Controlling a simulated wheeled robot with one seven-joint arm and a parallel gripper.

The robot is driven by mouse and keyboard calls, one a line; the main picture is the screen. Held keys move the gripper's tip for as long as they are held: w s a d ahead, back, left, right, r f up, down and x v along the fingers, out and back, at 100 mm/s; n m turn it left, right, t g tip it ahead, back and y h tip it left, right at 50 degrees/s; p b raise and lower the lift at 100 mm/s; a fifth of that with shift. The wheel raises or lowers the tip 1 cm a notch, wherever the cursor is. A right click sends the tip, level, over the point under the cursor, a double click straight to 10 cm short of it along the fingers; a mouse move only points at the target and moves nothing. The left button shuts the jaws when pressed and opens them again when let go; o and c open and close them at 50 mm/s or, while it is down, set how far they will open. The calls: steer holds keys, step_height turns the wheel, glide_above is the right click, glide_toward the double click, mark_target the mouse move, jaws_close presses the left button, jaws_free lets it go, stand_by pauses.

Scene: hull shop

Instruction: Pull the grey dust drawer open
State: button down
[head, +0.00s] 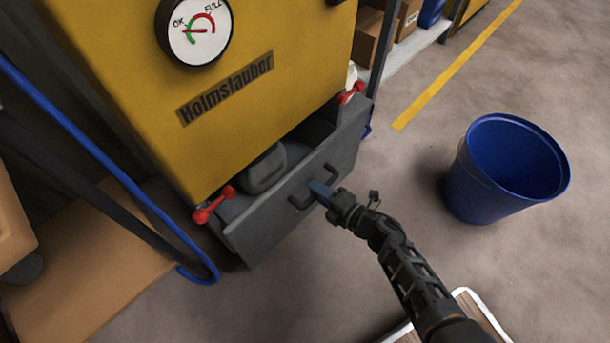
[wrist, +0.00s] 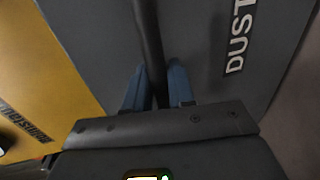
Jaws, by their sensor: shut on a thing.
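The grey dust drawer (head: 262,228) sits low in the yellow machine (head: 215,130). It stands partly out, and its open top shows a dark inside with a rounded grey thing (head: 266,168) in it. My gripper (head: 322,188) is at the drawer front, shut on the dark bar handle (head: 300,203). In the wrist view, the handle (wrist: 149,40) runs between the blue fingertips of my gripper (wrist: 155,88). Part of the lettering on the grey drawer front (wrist: 210,70) shows there. Two red latches (head: 212,205) (head: 352,92) are at the drawer's sides.
A blue bin (head: 485,190) stands on the floor to the right. A blue hose (head: 110,170) and a brown board or box (head: 85,270) are at the left. Shelves with boxes (head: 372,35) are behind. The floor between drawer and bin is clear.

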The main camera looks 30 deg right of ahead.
steer(key=f+p+v, duration=0.1)
steer(key=f+v, duration=0.1)
steer(key=v, duration=0.8)
steer(key=s+f+v, duration=0.1)
steer(key=f+v, duration=0.1)
steer(key=v, duration=0.9)
steer(key=shift+d+f+p, duration=0.25)
steer(key=shift+p, duration=0.1)
steer(key=shift+s, duration=0.15)
steer(key=c, duration=1.1)
jaws_free()
steer(key=p+v, duration=0.1)
steer(key=v, duration=0.6)
steer(key=shift+s, duration=0.35)
steer(key=shift+d, duration=0.1)
